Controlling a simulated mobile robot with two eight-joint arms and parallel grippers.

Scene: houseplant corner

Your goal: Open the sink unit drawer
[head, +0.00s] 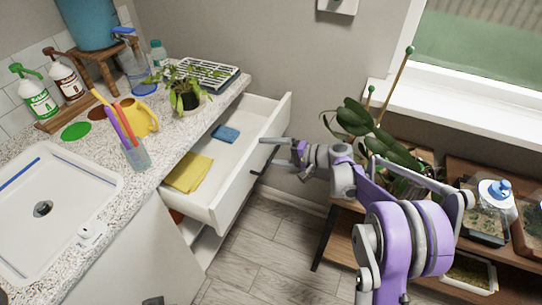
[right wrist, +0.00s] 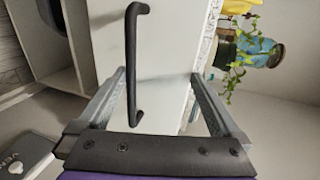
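The sink unit drawer (head: 240,185) is pulled well out from the white unit under the speckled counter, so its inside shows. A yellow cloth (head: 188,172) and a blue sponge (head: 226,134) lie in it. My right gripper (head: 270,153) is at the drawer's front, fingers apart. In the right wrist view the dark bar handle (right wrist: 133,60) lies between the open fingers (right wrist: 160,85), nearer the left one, and is not clamped. In the head view the handle is mostly hidden by the gripper. A small dark piece at the bottom edge may be my left gripper (head: 153,300); its fingers cannot be made out.
The counter holds a white sink (head: 45,205), a cup of coloured sticks (head: 134,152), a yellow watering can (head: 143,118) and a potted plant (head: 187,98). A wooden plant shelf (head: 338,240) stands right of the drawer. Floor (head: 265,245) shows between them.

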